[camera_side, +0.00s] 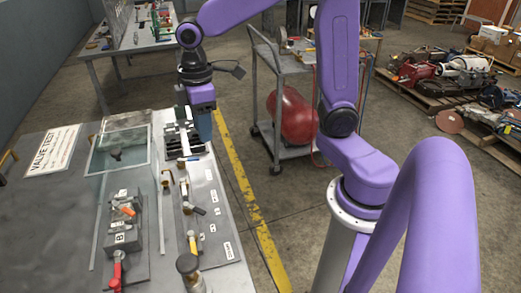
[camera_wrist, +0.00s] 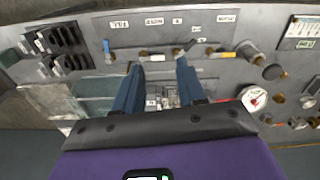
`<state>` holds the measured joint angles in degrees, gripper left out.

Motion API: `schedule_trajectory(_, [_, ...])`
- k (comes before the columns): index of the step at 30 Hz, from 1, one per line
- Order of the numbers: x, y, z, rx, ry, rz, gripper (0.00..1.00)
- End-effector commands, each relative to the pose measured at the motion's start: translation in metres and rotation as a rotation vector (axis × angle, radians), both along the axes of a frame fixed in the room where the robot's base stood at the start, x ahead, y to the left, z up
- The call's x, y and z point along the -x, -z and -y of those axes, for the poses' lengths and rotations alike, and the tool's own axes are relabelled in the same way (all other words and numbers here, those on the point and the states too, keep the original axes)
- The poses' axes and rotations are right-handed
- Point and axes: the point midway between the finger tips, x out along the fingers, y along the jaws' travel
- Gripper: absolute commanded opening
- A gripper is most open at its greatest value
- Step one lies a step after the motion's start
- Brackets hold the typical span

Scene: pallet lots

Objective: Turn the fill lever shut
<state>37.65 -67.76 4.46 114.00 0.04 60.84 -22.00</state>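My gripper (camera_wrist: 159,64) is open, with its two blue fingers apart and nothing between them. In the side view my gripper (camera_side: 203,130) hangs above the far end of the bench, by the slotted black fixture. The wrist view shows a row of small levers on a grey panel with upside-down labels: a blue-handled lever (camera_wrist: 107,50), a white-handled lever (camera_wrist: 151,57) just beyond the fingertips, a dark-handled lever (camera_wrist: 189,46) and a yellow-handled lever (camera_wrist: 225,54). The label texts are too small to tell surely which is the fill lever.
A valve block marked B (camera_side: 123,238) with orange and red handles stands on the bench. A glass-walled tank (camera_side: 119,150) and a VALVE TEST sign (camera_side: 53,149) are at the back left. A grey cart (camera_side: 262,100) stands beyond the bench's right edge.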

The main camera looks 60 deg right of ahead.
Motion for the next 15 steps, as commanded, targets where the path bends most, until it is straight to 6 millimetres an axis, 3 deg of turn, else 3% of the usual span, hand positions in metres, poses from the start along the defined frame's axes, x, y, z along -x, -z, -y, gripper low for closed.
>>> schedule_trajectory(15, [0.082,0.008,-0.012,-0.006,-0.074,0.005,0.40])
